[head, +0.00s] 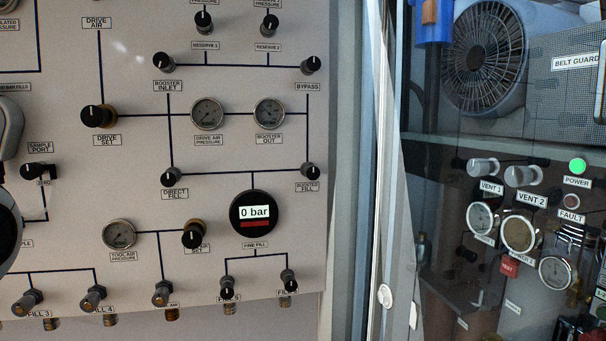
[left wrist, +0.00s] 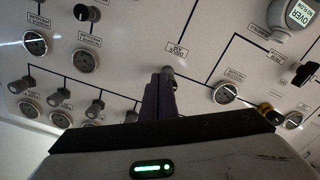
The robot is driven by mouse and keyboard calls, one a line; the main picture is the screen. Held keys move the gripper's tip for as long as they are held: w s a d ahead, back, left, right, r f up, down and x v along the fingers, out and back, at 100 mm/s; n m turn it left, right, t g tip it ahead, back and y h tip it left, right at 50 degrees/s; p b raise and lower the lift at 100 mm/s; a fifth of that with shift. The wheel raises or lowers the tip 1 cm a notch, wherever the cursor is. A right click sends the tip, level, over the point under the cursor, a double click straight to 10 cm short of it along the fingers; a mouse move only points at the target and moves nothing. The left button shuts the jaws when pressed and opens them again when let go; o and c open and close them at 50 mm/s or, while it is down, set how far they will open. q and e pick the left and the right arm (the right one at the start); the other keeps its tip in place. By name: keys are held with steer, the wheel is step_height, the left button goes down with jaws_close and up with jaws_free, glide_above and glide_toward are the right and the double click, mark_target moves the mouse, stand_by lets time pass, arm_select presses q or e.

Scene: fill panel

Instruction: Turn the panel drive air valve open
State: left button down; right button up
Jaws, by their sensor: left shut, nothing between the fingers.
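In the left wrist view a small dark, grey-tipped knob (left wrist: 168,72) stands on the panel beside a blurred label that appears to read DRIVE AIR (left wrist: 180,48). My left gripper (left wrist: 162,84) is shut and empty, its dark fingers pointing at this knob and covering part of it. I cannot tell whether the fingertips touch it, nor which way the knob is turned. In the head view the DRIVE AIR label (head: 97,22) is at the upper left, with a line running down to the DRIVE SET knob (head: 98,115); no valve knob shows beside that label. Neither gripper shows in the head view.
The panel (head: 130,70) carries several other knobs, including BOOSTER INLET (head: 164,62) and DIRECT FILL (head: 169,176). Gauges and a round display reading 0 bar (head: 254,212) also stick out. A machine behind a guard (head: 575,63) stands at the right.

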arm_select(q)
steer(key=v, duration=0.2)
steer(key=shift+s+d+b, duration=0.1)
steer(key=shift+s+b, duration=0.25)
steer(key=shift+b, duration=0.05)
steer(key=w+a+m+p, duration=0.3)
steer(key=w+a+m, duration=0.2)
steer(key=m, duration=0.1)
steer(key=shift+a+f, duration=0.2)
steer(key=shift+f, duration=0.15)
stand_by(0.5)
steer(key=shift+r, duration=0.2)
stand_by(0.6)
